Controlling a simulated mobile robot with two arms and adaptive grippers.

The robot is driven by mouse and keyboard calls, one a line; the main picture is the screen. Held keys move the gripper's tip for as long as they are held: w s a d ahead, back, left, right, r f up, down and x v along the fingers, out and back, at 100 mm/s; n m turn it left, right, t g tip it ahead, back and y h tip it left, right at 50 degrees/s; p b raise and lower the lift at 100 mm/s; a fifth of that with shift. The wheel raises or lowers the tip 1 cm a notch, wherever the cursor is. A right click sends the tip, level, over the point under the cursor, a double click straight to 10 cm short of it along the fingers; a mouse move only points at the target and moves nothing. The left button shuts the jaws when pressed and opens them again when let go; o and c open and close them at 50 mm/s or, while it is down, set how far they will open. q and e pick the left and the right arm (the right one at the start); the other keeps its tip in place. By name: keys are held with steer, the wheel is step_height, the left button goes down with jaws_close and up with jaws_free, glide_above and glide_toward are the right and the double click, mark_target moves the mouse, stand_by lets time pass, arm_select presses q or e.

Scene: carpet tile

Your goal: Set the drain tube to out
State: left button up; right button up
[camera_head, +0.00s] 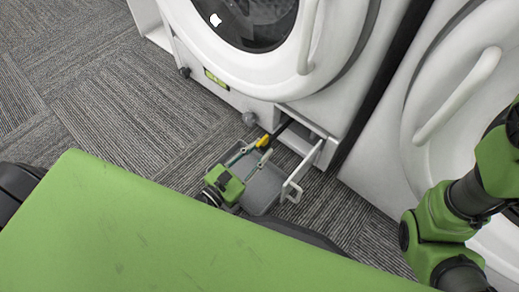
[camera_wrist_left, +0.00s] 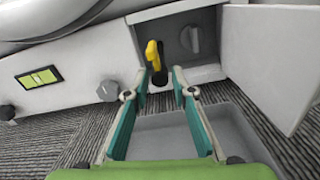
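The drain tube is a small yellow piece (camera_head: 263,140) with a dark base at the low opening of the white washing machine (camera_head: 260,75). In the left wrist view the yellow tube (camera_wrist_left: 154,56) stands upright at the left of the open compartment. My left gripper (camera_head: 251,156) is low in front of the opening, pointing at the tube. In the left wrist view its two teal fingers (camera_wrist_left: 160,92) are apart and empty, with the tube's base just beyond and between the tips. I cannot tell whether they touch it. My right gripper is out of view.
The compartment's white door (camera_wrist_left: 275,60) stands open at the right. A grey tray (camera_wrist_left: 160,140) lies on the carpet below my left gripper. A grey knob (camera_wrist_left: 107,90) is left of the opening; another (camera_wrist_left: 190,40) sits inside. A second white machine (camera_head: 385,165) stands at the right.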

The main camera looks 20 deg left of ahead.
arm_select(q)
steer(key=v, duration=1.2)
stand_by(0.4)
